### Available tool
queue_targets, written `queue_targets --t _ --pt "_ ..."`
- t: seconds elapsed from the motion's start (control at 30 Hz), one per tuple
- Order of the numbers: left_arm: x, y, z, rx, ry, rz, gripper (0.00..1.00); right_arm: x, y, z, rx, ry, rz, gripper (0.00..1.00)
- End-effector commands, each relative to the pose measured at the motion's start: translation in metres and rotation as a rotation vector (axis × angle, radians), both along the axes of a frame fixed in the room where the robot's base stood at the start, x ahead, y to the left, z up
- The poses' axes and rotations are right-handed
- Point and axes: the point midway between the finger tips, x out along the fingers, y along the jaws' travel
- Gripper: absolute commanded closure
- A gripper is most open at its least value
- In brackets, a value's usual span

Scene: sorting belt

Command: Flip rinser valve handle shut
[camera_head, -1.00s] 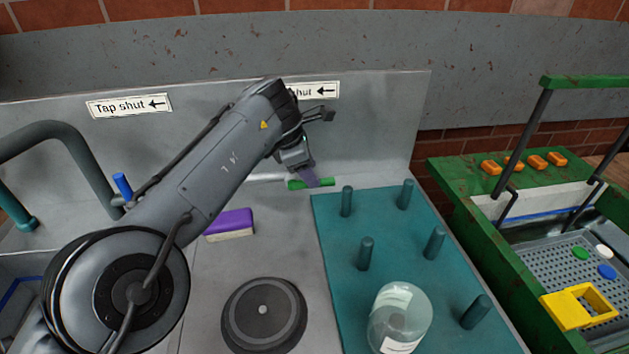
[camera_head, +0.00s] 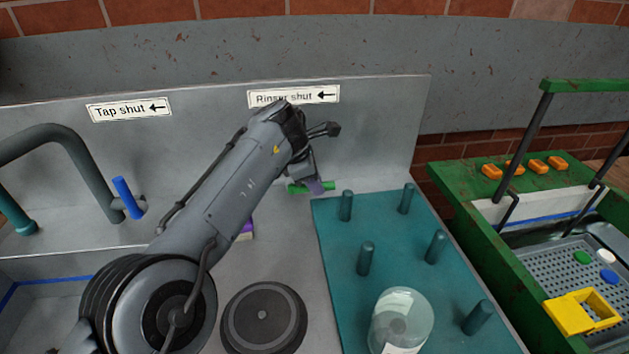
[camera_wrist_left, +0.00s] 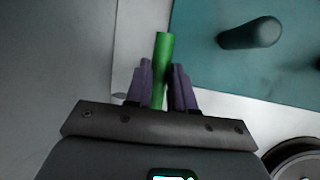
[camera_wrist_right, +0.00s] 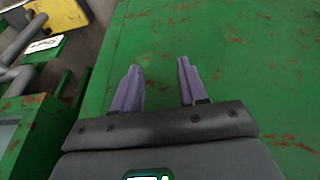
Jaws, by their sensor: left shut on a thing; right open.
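The green rinser valve handle (camera_head: 328,187) lies roughly level at the foot of the back panel, below the "Rinser shut" sign (camera_head: 293,96), whose arrow points left. My left gripper (camera_head: 313,186) is at the handle, with its purple fingers on it. In the left wrist view the green handle (camera_wrist_left: 162,60) runs between the two fingers of the left gripper (camera_wrist_left: 160,85), which is shut on it. The valve body behind the handle is hidden by my arm. My right gripper (camera_wrist_right: 158,85) is open and empty over a green painted surface (camera_wrist_right: 230,50).
A blue tap handle (camera_head: 127,198) stands under the "Tap shut" sign (camera_head: 129,106). The teal peg mat (camera_head: 395,225) carries several pegs and a clear jar (camera_head: 401,320). A round black disc (camera_head: 263,316) lies in front. A sponge (camera_head: 246,229) is partly behind my arm.

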Motion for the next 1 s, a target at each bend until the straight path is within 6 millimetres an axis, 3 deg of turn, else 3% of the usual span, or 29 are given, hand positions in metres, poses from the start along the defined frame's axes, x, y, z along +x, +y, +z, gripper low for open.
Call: queue_targets --t 0.47,1.0 --pt "0.000 0.001 0.003 -0.013 -0.001 0.001 1.00 0.000 0.002 0.006 0.007 0.000 -0.004 0.57" --pt "-0.001 0.006 0.013 -0.176 -0.026 0.001 1.00 0.000 -0.001 0.047 -0.003 0.000 0.002 0.57"
